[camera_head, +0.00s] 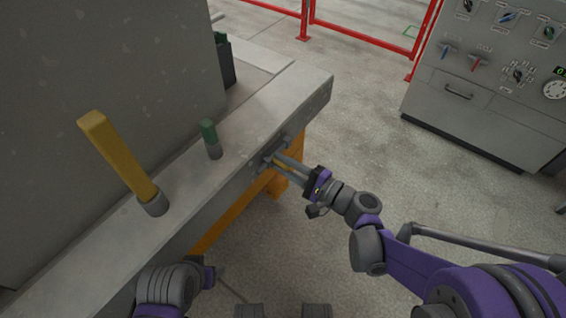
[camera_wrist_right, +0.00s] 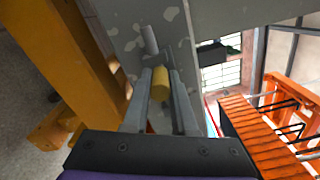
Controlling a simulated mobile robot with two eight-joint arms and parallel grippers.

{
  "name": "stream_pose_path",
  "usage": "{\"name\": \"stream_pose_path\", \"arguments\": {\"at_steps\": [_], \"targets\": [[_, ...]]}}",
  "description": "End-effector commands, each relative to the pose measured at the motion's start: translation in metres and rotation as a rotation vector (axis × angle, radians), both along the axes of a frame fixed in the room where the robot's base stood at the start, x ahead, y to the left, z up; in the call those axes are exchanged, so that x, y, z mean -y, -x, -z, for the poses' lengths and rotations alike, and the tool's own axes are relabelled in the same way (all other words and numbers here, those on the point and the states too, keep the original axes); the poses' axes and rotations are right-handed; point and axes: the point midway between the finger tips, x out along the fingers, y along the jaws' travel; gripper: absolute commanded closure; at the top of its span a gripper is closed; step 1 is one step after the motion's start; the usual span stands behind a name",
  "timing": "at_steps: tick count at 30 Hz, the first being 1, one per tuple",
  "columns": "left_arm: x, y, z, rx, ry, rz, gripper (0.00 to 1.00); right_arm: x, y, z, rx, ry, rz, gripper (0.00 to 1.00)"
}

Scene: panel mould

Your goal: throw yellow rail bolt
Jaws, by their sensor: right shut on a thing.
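The rail bolt sits on the side face of the grey rail (camera_head: 240,135). Its yellow grip (camera_wrist_right: 160,83) shows between my right fingers in the right wrist view, with a grey metal rod (camera_wrist_right: 149,40) beyond it. My right gripper (camera_head: 277,163) reaches the side of the rail from the right and is shut on the yellow grip. In the head view the fingers mostly cover the grip. Part of my left arm (camera_head: 170,285) shows at the bottom left; its fingers cannot be made out clearly.
A tall yellow lever (camera_head: 118,155) and a short green-topped peg (camera_head: 210,138) stand on top of the rail. An orange support (camera_head: 230,212) is below it. A grey control cabinet (camera_head: 490,95) and red railing (camera_head: 370,38) stand behind.

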Motion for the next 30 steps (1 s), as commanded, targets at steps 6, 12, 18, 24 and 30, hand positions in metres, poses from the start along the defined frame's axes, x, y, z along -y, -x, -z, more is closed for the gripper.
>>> {"name": "stream_pose_path", "arguments": {"at_steps": [6, 12, 18, 24, 30], "targets": [[0.0, 0.0, 0.0, 0.0, 0.0, 0.0, 0.41, 0.0, 0.0, 0.0, 0.0, 0.0, 0.0, 1.0], [0.0, 0.0, 0.0, 0.0, 0.0, 0.0, 0.41, 0.0, 0.0, 0.0, 0.0, 0.0, 0.0, 1.0], [0.0, 0.0, 0.0, 0.0, 0.0, 0.0, 0.41, 0.0, 0.0, 0.0, 0.0, 0.0, 0.0, 1.0], [0.0, 0.0, 0.0, 0.0, 0.0, 0.0, 0.41, 0.0, 0.0, 0.0, 0.0, 0.0, 0.0, 1.0], [0.0, 0.0, -0.001, 0.0, 0.0, 0.0, 0.41, 0.013, -0.018, 0.0, 0.001, 0.0, 0.002, 1.0]]}}
